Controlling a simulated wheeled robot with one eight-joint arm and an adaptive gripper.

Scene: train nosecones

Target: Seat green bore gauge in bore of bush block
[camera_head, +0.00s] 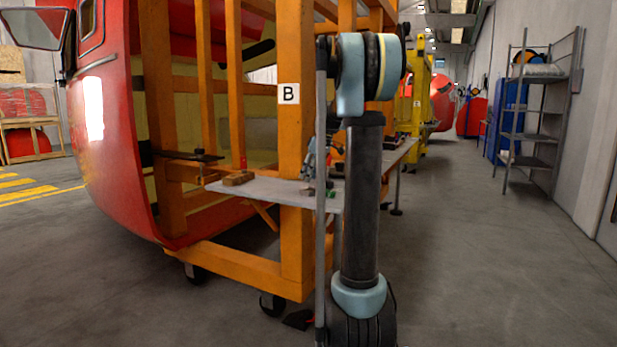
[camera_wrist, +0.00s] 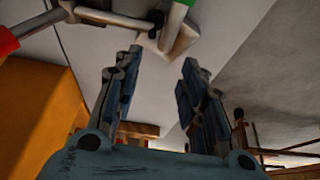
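My gripper (camera_wrist: 158,75) is open in the wrist view, its two dark blue-grey fingers well apart with nothing held between them. A green cylindrical piece (camera_wrist: 178,16), likely part of the green bore gauge, shows at the top edge beyond the fingertips. It stands in front of or against a pale tan block-like piece (camera_wrist: 184,42); I cannot tell whether they touch. In the head view my gripper (camera_head: 309,168) hangs over the grey shelf, partly behind my arm. A small green piece (camera_head: 331,194) lies below it. A brown block (camera_head: 238,179), possibly the bush block, sits farther left.
The grey shelf (camera_head: 262,189) is fixed to an orange frame (camera_head: 295,240) marked B. The frame's upright stands close to my gripper. A red handle-like end (camera_wrist: 6,42) and grey rods (camera_wrist: 112,18) show in the wrist view. The aisle floor (camera_head: 470,240) on the right is clear.

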